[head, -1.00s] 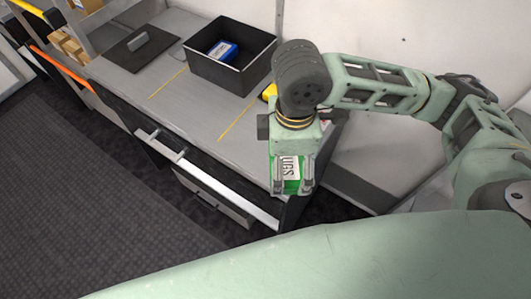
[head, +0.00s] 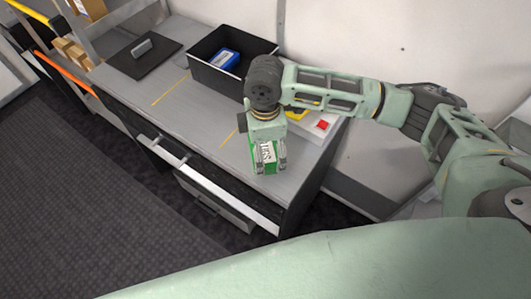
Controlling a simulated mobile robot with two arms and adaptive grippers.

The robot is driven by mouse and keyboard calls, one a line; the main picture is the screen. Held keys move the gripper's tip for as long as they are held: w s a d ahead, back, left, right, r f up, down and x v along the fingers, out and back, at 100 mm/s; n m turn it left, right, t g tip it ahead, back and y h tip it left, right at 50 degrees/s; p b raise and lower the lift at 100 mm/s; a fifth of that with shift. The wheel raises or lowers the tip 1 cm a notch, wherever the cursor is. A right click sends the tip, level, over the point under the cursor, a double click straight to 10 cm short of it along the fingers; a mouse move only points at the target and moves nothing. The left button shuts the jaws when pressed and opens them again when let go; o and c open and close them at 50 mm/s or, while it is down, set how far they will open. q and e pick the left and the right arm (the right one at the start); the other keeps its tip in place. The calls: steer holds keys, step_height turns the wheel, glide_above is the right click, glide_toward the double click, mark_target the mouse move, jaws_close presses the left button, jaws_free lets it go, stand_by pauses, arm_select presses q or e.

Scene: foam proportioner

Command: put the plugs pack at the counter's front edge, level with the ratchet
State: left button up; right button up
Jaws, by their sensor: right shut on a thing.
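My right gripper (head: 268,165) is shut on the plugs pack (head: 266,154), a green and white box with dark lettering. It holds the pack over the right part of the grey counter (head: 195,118), near the front edge; I cannot tell whether the pack touches the surface. I cannot make out a ratchet; my right arm hides part of the counter's right end. My left gripper is not in view.
A black open bin (head: 213,76) with a blue pack (head: 224,58) inside stands at the back. A black lid (head: 142,54) lies left of it. A yellow item (head: 298,112) and a white item with a red patch (head: 321,126) lie right of my gripper. A drawer stands partly out below.

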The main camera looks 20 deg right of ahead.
mark_target(265, 156)
step_height(265, 156, down, 2)
steer(key=shift+f+p, duration=0.25)
steer(key=shift+p, duration=0.05)
steer(key=shift+f, duration=0.4)
steer(key=shift+f, duration=0.1)
steer(key=o, duration=1)
step_height(265, 156, up, 12)
steer(key=shift+r+b, duration=0.15)
steer(key=shift+b, duration=0.9)
